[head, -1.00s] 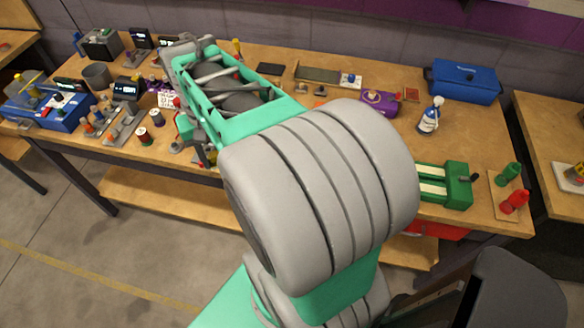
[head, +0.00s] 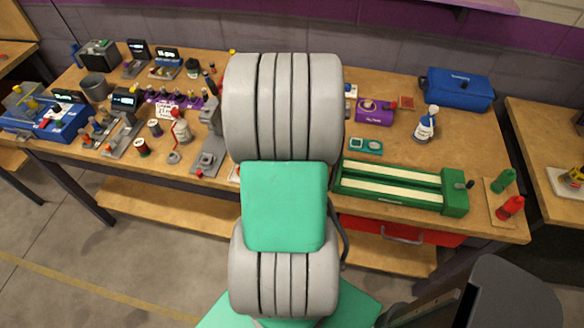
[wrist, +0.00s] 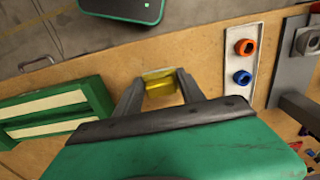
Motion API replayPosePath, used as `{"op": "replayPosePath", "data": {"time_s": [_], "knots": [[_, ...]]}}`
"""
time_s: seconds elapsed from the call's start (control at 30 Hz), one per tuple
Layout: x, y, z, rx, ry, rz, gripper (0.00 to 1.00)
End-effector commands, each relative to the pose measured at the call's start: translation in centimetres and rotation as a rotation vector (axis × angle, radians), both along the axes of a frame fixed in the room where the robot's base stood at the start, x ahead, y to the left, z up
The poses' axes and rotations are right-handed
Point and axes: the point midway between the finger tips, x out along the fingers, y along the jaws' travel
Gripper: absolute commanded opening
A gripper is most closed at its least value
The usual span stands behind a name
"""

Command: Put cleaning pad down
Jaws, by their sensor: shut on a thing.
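My gripper (wrist: 158,78) shows in the wrist view, its two grey fingers on either side of a yellow block, which looks like the cleaning pad (wrist: 160,92). The pad is held between the fingers, over or close to the wooden bench top near its front edge. I cannot tell whether it touches the bench. In the head view my arm hides the gripper and the pad.
The green slot track (head: 390,186) lies right of my arm and left of my gripper in the wrist view (wrist: 50,112). A pale plate with orange and blue rings (wrist: 240,92) lies right of the gripper.

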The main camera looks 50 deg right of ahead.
Motion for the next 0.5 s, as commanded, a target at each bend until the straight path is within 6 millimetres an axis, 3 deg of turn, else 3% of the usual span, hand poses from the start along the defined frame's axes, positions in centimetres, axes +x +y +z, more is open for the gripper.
{"op": "replayPosePath", "data": {"time_s": [0.17,0.33,0.5], "knots": [[0.7,-1.3,-1.9,0.002,0.002,0.000,0.08],[0.7,-1.3,-4.5,0.002,0.002,0.000,0.08],[0.8,-1.4,-4.9,-0.001,0.000,0.000,0.08]]}}
